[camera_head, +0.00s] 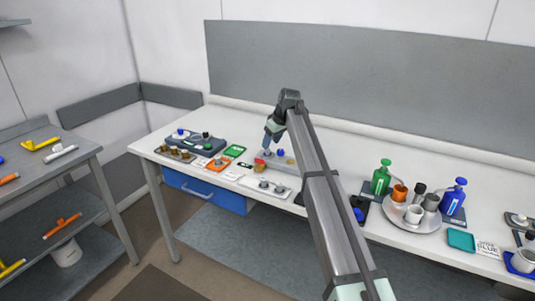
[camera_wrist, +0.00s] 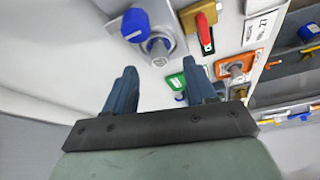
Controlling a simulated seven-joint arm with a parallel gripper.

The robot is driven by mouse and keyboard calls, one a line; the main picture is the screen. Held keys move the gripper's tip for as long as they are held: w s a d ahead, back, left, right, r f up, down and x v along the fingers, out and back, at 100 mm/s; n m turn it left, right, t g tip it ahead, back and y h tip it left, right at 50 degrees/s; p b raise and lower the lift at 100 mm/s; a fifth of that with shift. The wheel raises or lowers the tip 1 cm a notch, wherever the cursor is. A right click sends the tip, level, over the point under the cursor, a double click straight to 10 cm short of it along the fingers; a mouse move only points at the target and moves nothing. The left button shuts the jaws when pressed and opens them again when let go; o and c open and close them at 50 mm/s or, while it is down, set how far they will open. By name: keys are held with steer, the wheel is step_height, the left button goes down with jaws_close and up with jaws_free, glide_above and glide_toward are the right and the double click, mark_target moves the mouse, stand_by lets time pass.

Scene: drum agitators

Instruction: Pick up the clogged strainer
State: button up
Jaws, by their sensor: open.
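My gripper (camera_head: 268,140) hangs above the back middle of the white table, pointing down. In the wrist view its two blue fingers (camera_wrist: 163,76) stand apart with nothing held between them. I cannot tell for sure which piece is the clogged strainer. A brownish cylindrical piece (camera_wrist: 236,69) sits on an orange tray (camera_wrist: 247,56); this orange tray (camera_head: 216,168) also shows in the head view, left of my gripper. A grey plate (camera_wrist: 178,47) with blue-capped parts (camera_wrist: 137,25) lies just ahead of the fingers, apart from them.
A dark tray (camera_head: 205,146) stands at the left. Green (camera_head: 381,178) and blue (camera_head: 454,197) bottles and a round tray (camera_head: 400,218) with cups stand at the right. A wall panel rises behind.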

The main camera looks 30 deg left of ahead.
mark_target(267, 152)
steer(key=shift+x, duration=2.35)
steer(key=shift+c, duration=0.3)
jaws_close()
